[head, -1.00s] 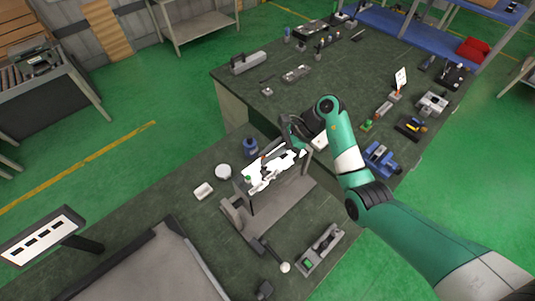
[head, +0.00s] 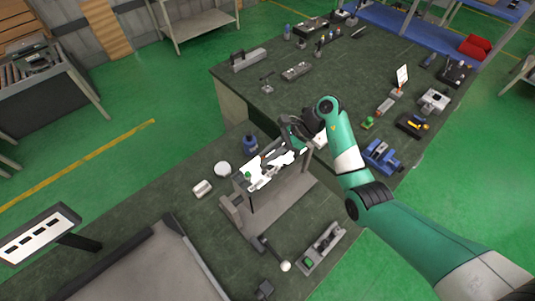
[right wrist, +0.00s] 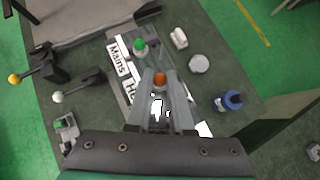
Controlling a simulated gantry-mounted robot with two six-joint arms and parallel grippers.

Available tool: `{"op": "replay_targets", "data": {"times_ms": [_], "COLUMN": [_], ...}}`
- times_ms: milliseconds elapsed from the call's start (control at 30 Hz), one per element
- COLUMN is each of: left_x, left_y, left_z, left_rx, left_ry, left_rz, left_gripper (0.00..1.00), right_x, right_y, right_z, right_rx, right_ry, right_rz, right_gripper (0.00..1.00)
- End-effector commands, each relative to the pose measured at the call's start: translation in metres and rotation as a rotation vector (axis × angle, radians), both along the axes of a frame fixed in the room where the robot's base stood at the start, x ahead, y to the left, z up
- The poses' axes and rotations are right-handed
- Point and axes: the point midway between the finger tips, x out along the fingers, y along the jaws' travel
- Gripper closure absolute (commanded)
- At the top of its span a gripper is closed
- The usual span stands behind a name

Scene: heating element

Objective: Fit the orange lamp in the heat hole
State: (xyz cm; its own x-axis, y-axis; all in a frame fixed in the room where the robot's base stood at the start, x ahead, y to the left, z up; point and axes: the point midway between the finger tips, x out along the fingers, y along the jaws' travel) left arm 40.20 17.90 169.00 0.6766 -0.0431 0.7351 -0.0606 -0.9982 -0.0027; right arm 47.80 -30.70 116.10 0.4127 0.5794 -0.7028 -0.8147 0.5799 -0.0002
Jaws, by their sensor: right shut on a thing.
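My right gripper (right wrist: 158,92) is shut on the orange lamp (right wrist: 159,79), whose round orange cap shows between the fingertips. In the head view, the gripper (head: 282,148) is over the far side of the white panel (head: 250,167) on its grey stand. A green lamp (right wrist: 140,46) sits upright in the panel, beside the "Mains" label (right wrist: 119,56). A second label (right wrist: 131,91), partly covered by a finger, shows only its first letters. The heat hole is hidden by the gripper, and I cannot tell whether the lamp touches the panel. My left gripper is not in view.
A blue bottle (right wrist: 229,100), a round white container (right wrist: 199,63) and a small white block (right wrist: 179,38) stand beside the panel.

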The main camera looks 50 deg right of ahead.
Motion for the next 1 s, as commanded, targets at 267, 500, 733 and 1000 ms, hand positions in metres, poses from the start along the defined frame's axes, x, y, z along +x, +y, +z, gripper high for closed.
{"op": "replay_targets", "data": {"times_ms": [267,500,733,1000], "left_x": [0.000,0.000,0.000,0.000], "left_y": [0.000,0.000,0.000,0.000], "left_z": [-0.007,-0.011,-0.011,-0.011], "left_rx": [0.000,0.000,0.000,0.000], "left_ry": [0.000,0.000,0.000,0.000], "left_rz": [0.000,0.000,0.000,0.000], "left_gripper": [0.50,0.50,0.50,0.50], "right_x": [0.000,0.000,0.000,0.000], "right_y": [0.000,0.000,0.000,0.000], "right_z": [-0.008,-0.014,-0.014,-0.014], "right_rx": [0.000,0.000,0.000,0.000], "right_ry": [0.000,0.000,0.000,0.000], "right_rz": [0.000,0.000,0.000,0.000], "right_gripper": [1.00,1.00,0.51,0.45]}}
